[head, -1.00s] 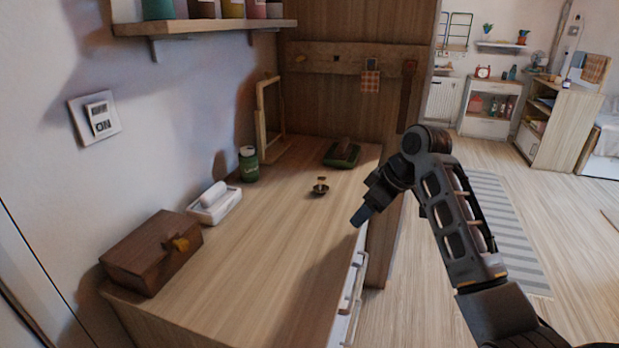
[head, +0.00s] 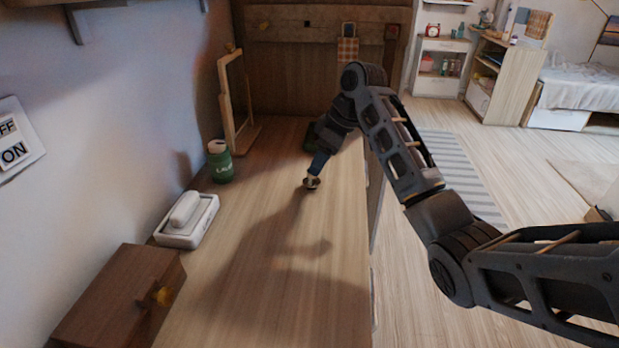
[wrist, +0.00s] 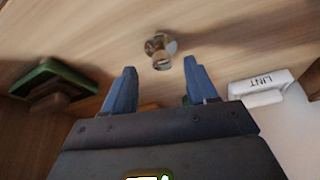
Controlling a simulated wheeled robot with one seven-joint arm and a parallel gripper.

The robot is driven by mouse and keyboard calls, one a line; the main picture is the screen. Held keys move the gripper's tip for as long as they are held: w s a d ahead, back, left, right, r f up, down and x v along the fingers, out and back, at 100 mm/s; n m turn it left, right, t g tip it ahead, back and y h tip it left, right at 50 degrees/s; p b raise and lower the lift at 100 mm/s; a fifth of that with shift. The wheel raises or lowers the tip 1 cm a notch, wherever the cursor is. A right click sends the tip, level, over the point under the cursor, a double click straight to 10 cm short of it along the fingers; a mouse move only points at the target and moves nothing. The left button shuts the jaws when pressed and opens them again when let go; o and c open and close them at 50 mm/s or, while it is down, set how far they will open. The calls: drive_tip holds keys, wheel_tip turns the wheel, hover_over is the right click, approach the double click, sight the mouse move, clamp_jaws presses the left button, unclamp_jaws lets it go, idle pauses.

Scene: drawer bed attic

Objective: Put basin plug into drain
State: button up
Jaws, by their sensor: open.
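A small plug-like piece (head: 310,186) with a knob on a round base stands on the wooden dresser top, and I take it to be the basin plug. In the wrist view the plug (wrist: 158,48) shows just beyond my fingertips, roughly centred between them. My gripper (head: 317,174) points down over the plug and partly hides it in the head view. The wrist view shows its two blue fingers (wrist: 160,68) spread apart with nothing held. I cannot make out a drain in either view.
A green can (head: 220,165), a white lint tray (head: 203,228) and a brown box (head: 115,305) line the wall side. A framed stand (head: 230,100) is behind. A green tray with a brown piece shows in the wrist view (wrist: 42,73). The front dresser top is clear.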

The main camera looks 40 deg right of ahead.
sight(312, 179)
drive_tip(key=x, duration=0.4)
drive_tip(key=shift+w+a+f, duration=0.1)
drive_tip(key=shift+w+a, duration=0.05)
clamp_jaws()
idle(0.4)
